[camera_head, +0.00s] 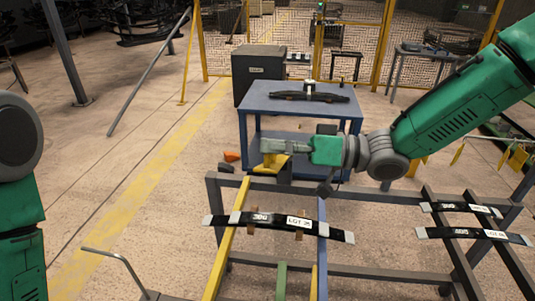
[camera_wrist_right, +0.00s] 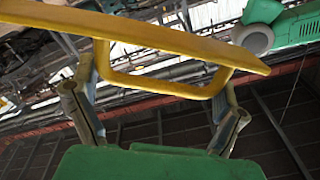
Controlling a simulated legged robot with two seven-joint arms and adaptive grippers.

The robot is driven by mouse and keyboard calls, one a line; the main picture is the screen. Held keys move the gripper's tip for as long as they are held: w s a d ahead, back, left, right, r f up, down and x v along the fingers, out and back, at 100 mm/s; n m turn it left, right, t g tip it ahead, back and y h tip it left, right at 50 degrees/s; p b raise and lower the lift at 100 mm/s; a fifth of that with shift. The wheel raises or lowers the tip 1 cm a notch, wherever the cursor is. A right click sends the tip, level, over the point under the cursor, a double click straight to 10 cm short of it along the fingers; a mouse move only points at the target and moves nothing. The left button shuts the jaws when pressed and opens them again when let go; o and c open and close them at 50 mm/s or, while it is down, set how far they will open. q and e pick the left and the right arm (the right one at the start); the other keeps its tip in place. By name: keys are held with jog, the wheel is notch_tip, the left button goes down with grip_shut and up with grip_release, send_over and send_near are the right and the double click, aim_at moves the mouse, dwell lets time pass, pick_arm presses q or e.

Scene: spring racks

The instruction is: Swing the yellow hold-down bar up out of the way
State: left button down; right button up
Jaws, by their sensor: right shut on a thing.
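The yellow hold-down bar (camera_head: 224,252) runs along the left side of the grey rack, from the front edge up to the far rail. A yellow handle piece (camera_head: 270,164) shows at its far end. My right gripper (camera_head: 268,149) is at that handle, reaching in from the right. In the right wrist view, the yellow bar (camera_wrist_right: 170,38) crosses the top with a loop handle (camera_wrist_right: 160,91) below it. My right gripper's fingers (camera_wrist_right: 155,95) are at the two sides of the loop, shut on it. Exact finger contact is partly hidden. My left gripper is out of view.
A black leaf spring (camera_head: 275,222) with white labels lies across the rack (camera_head: 350,271). More springs (camera_head: 462,232) lie on the right. A blue table (camera_head: 300,103) with another spring stands behind, beside a dark cabinet (camera_head: 258,72). The floor at left is mostly clear.

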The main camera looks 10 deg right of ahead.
jog(key=shift+w+d+r+m+p, duration=0.2)
jog(key=shift+w+r+p, duration=0.3)
jog(key=shift+r, duration=0.1)
jog(key=shift+w+d+r+m+p, duration=0.2)
jog(key=shift+w+r+p, duration=0.2)
jog(key=shift+w+r, duration=0.15)
jog(key=o, duration=1.4)
jog(key=shift+c, duration=0.2)
jog(key=shift+w+f, duration=0.1)
jog(key=shift+d, duration=0.3)
jog(key=v, duration=1.1)
jog(key=shift+d, duration=0.3)
